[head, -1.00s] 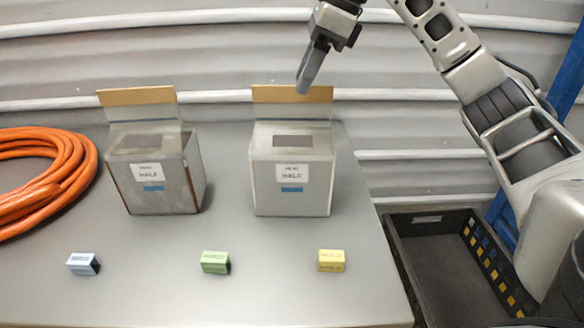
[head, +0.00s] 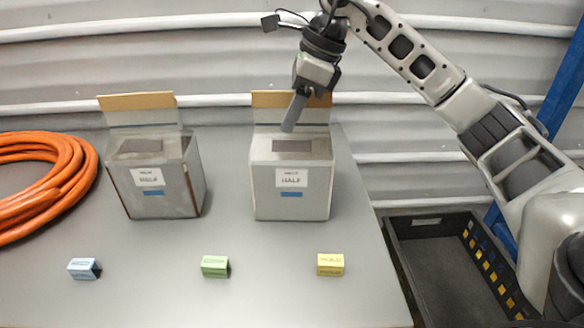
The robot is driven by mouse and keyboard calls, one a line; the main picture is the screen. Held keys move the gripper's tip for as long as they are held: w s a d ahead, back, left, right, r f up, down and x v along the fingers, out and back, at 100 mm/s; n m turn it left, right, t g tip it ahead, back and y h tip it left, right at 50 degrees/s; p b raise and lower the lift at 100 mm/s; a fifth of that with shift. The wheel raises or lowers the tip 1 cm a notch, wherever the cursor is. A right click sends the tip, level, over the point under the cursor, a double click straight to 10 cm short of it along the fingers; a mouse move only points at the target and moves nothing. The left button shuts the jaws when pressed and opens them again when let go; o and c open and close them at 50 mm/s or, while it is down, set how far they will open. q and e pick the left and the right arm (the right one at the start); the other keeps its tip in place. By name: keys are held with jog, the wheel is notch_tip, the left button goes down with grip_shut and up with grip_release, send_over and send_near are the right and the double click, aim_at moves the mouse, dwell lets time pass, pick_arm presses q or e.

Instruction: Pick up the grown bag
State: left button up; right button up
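I cannot make out a bag in the head view. Two grey box-shaped hoppers stand on the table, a left one (head: 168,187) and a right one (head: 303,202). Each has a raised tan-edged flap, a dark patch on top and a white label that seems to read HALF. My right gripper (head: 292,115) points down above the right hopper's top. Its fingers overlap in this view, so I cannot tell whether they are open or shut. Nothing shows hanging from it. My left gripper is not in view.
Blue (head: 84,268), green (head: 215,266) and yellow (head: 330,264) blocks lie along the front of the table (head: 150,300). A coiled orange hose (head: 75,170) lies at the left. A dark crate (head: 408,240) stands right of the table, its visible floor bare.

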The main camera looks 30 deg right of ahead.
jog(key=shift+f, duration=0.15)
grip_shut()
jog(key=shift+r, duration=0.2)
